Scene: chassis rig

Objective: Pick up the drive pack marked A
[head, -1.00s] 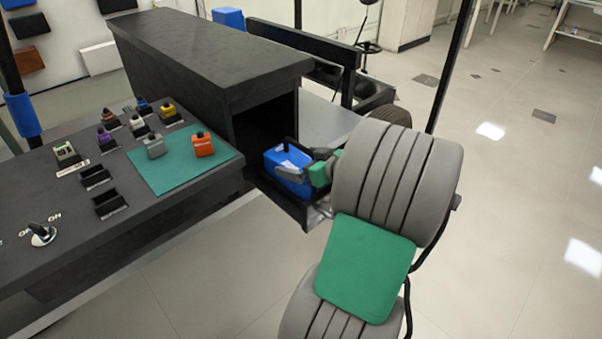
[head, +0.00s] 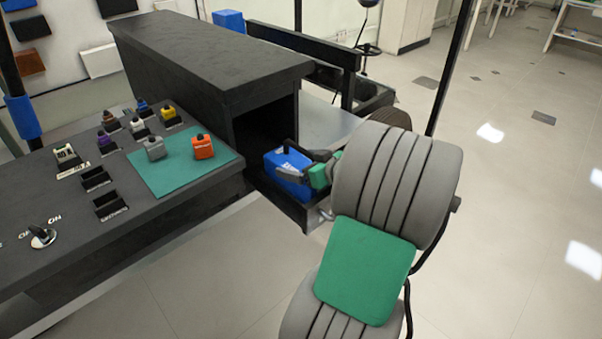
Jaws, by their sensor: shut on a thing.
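A blue pack (head: 287,180) with a black handle and white lettering sits at the open mouth of the black housing, inside a low-walled bay. The lettering is too small to read, so I cannot tell whether it is marked A. My gripper (head: 308,172), with grey and green parts, reaches in from the right and is shut at the pack's black handle. My own arm hides part of the gripper and the pack's right side. I cannot tell whether the pack is clear of the bay floor.
The black housing (head: 208,55) rises above and behind the pack. The bay's front wall (head: 275,205) is close below it. At left, a dark bench holds a green mat (head: 180,172), an orange block (head: 202,147) and several small blocks. Open floor lies to the right.

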